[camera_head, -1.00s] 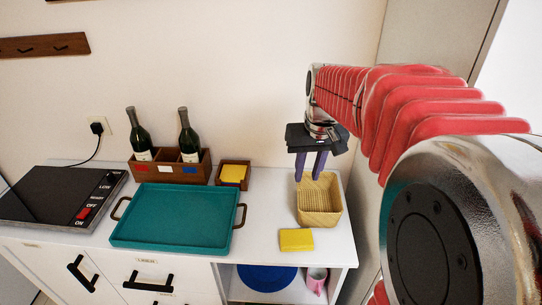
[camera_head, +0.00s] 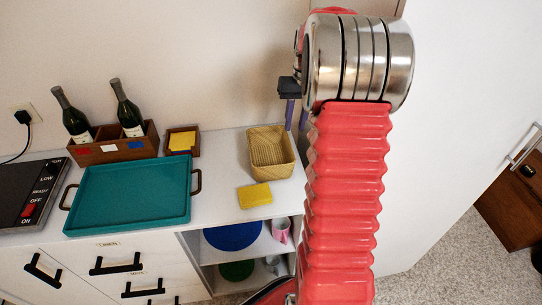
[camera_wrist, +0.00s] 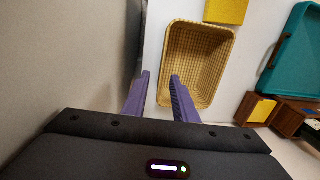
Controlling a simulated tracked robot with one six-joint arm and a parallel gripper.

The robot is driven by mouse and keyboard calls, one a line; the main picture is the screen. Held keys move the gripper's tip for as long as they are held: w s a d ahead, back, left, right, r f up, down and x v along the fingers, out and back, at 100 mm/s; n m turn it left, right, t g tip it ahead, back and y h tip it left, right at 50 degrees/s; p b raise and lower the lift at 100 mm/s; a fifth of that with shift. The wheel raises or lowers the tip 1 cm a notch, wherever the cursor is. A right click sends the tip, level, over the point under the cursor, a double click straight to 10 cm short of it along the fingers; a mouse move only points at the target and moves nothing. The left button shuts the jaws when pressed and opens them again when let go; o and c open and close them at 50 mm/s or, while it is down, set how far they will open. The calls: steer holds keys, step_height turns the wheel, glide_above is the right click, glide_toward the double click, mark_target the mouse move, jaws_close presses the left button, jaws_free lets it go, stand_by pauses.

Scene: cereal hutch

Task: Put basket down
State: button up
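The woven tan basket (camera_head: 270,148) stands upright on the right end of the white counter. The wrist view shows it from above, empty (camera_wrist: 197,62). My gripper (camera_wrist: 160,75) is open, its two purple fingers apart with nothing held between them. In the wrist view the right finger overlaps the basket's near left corner and the left finger lies outside the basket; I cannot tell whether either touches it. In the head view my gripper (camera_head: 296,114) is at the basket's right back side, partly hidden by my arm.
A yellow block (camera_head: 255,195) lies in front of the basket. A teal tray (camera_head: 130,195), a small wooden box (camera_head: 181,141) and a bottle rack (camera_head: 112,145) stand to the left. A tall pale panel (camera_head: 440,130) is close on the right. Open shelves are below.

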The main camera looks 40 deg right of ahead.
mark_target(288, 149)
step_height(288, 149, down, 7)
steer(key=shift+w+a+r, duration=0.15)
steer(key=shift+a, duration=0.15)
stand_by(0.5)
steer(key=shift+w+a+f, duration=0.15)
steer(key=shift+a+f, duration=0.05)
steer(key=shift+f, duration=1.1)
steer(key=shift+w+a+f, duration=0.1)
steer(key=shift+a+f, duration=0.1)
steer(key=shift+f, duration=1.1)
steer(key=shift+c, duration=0.2)
jaws_close()
